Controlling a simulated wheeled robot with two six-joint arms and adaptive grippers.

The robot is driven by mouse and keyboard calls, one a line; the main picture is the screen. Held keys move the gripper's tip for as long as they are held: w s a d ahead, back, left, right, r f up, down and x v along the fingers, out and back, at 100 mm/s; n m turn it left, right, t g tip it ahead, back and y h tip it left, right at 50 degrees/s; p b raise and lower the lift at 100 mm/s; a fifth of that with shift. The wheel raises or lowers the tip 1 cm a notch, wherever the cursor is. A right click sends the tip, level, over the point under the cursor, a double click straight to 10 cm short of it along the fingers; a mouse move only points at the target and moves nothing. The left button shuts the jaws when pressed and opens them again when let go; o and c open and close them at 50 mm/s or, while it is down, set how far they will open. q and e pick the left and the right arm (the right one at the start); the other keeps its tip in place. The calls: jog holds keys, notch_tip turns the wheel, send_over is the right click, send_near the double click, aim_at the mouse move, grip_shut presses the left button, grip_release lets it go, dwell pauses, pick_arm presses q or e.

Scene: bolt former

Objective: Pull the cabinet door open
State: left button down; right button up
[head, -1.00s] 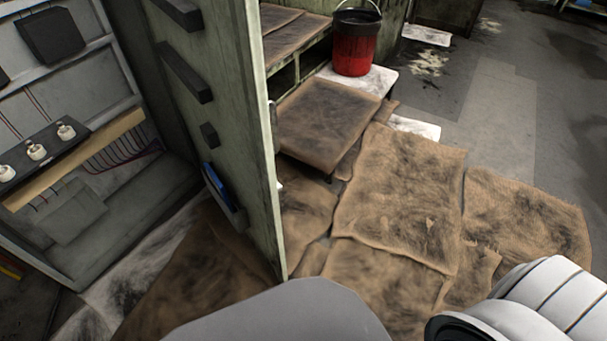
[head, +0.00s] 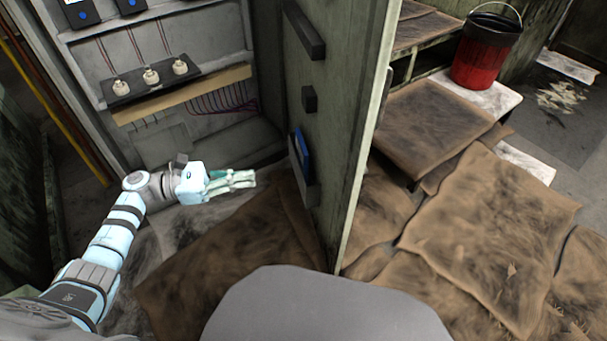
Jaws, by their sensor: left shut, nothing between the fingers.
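The cabinet door (head: 345,130) is a grey-green panel seen nearly edge-on, standing wide open to the right of the cabinet (head: 215,55). Its inner face carries dark brackets and a blue item in a pocket. The cabinet's inside shows, with white fittings on a dark strip, a wooden bar and wires. My left gripper (head: 245,180) is shut and empty, low in front of the cabinet opening, left of the door and apart from it. The door's outer face is hidden. My right gripper is not in view.
Brown sacking (head: 490,235) covers the floor right of the door. A red bucket (head: 486,55) stands on a low white-topped surface behind it. A low bench (head: 435,125) stands close behind the door. Pipes run at the far left.

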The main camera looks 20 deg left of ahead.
pick_arm(q)
jog(key=r+b+x, duration=0.1)
jog(key=b+x, duration=0.1)
jog(key=x, duration=1.2)
jog(key=shift+r, duration=0.35)
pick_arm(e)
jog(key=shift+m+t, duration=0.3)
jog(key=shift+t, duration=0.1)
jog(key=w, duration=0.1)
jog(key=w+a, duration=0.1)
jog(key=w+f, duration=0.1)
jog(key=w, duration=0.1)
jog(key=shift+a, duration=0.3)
pick_arm(q)
jog(key=shift+s, duration=0.15)
jog(key=shift+d, duration=0.1)
